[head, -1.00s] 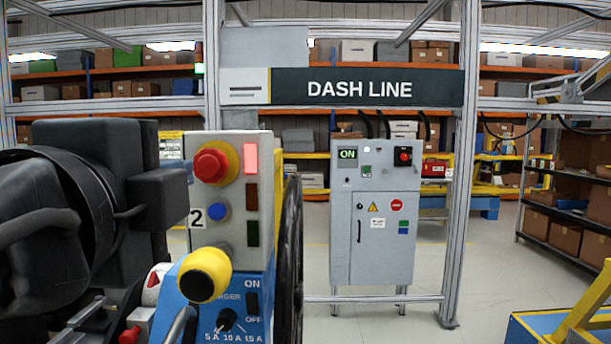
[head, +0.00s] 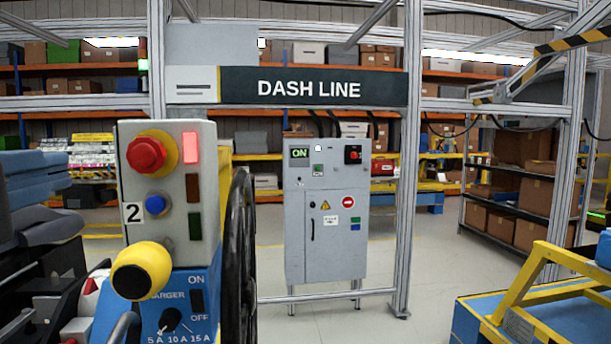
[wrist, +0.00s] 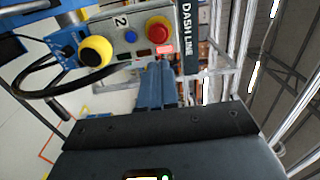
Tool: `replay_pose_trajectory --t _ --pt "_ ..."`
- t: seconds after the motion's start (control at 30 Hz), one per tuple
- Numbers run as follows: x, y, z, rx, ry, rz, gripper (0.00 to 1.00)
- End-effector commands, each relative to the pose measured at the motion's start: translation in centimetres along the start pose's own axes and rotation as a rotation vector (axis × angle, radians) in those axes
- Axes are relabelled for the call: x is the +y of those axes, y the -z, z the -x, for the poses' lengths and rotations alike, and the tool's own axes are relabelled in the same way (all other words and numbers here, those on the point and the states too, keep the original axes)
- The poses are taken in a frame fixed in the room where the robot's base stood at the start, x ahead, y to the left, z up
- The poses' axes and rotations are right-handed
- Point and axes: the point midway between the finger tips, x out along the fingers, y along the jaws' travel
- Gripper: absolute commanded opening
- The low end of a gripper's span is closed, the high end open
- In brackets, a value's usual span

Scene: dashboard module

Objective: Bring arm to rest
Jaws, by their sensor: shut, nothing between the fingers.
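My gripper (wrist: 160,66) shows in the wrist view with its blue fingers together and nothing between them. The fingers point toward the control box (wrist: 125,38), and the tips overlap its lower edge in that picture. I cannot tell the gap in depth. In the head view, the control box (head: 207,215) carries a red mushroom button (head: 146,154), a lit red lamp (head: 190,148), a blue button (head: 155,203) and a yellow knob (head: 141,270).
A blue charger (head: 185,310) sits under the control box, with a black wheel (head: 238,250) beside it. A grey cabinet (head: 326,225) reading ON stands behind. A yellow frame on a blue base (head: 545,300) is at the lower right. Floor between is clear.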

Motion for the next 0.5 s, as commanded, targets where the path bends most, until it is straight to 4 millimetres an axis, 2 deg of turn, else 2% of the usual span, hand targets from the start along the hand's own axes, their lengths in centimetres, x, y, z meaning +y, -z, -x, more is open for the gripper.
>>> replay_pose_trajectory --t 0.17,0.3,0.5 --pt "3.8 1.7 -1.8 0.005 0.011 0.153 0.0" --pt "9.0 4.4 -3.6 -0.002 0.022 0.37 0.0" --pt "16.8 9.3 -4.6 -0.028 0.016 0.66 0.0"
